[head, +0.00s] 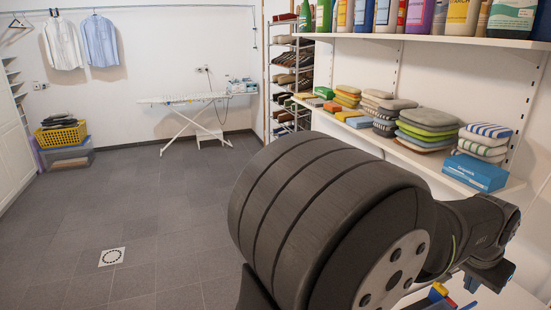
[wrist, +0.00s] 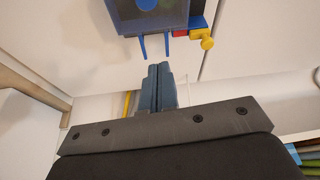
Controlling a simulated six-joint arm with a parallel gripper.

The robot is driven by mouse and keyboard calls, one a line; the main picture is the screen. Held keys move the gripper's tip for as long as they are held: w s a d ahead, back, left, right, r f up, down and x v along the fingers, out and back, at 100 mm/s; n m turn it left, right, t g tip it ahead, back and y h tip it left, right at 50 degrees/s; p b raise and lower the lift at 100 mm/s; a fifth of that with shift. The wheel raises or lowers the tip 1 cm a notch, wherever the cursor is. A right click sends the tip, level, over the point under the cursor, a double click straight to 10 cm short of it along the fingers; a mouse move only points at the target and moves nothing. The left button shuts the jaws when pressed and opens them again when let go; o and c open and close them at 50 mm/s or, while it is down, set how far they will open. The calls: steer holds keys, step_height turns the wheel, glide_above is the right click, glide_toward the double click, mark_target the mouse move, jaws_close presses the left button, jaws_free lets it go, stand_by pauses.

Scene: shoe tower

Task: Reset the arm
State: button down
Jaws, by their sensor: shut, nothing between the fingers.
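My gripper (wrist: 158,72) shows in the wrist view with its two blue-grey fingers pressed together and nothing between them. It points at a bare white surface and touches no object that I can make out. In the head view my dark arm fills the lower right and the fingers cannot be made out clearly. A tall white shoe rack (head: 294,38) holding several shoes stands at the back, left of the wall shelves, well away from my arm.
Shelves hold folded cloths (head: 428,122), a blue box (head: 475,172) and bottles (head: 463,15). An ironing board (head: 185,98) and yellow basket (head: 62,136) stand behind open floor.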

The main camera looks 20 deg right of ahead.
steer(key=shift+f, duration=0.1)
steer(key=x, duration=0.9)
steer(key=shift+f, duration=0.25)
steer(key=a, duration=0.2)
steer(key=a+f, duration=0.1)
steer(key=shift+s+a, duration=0.25)
steer(key=shift+s, duration=0.05)
steer(key=shift+d, duration=1.25)
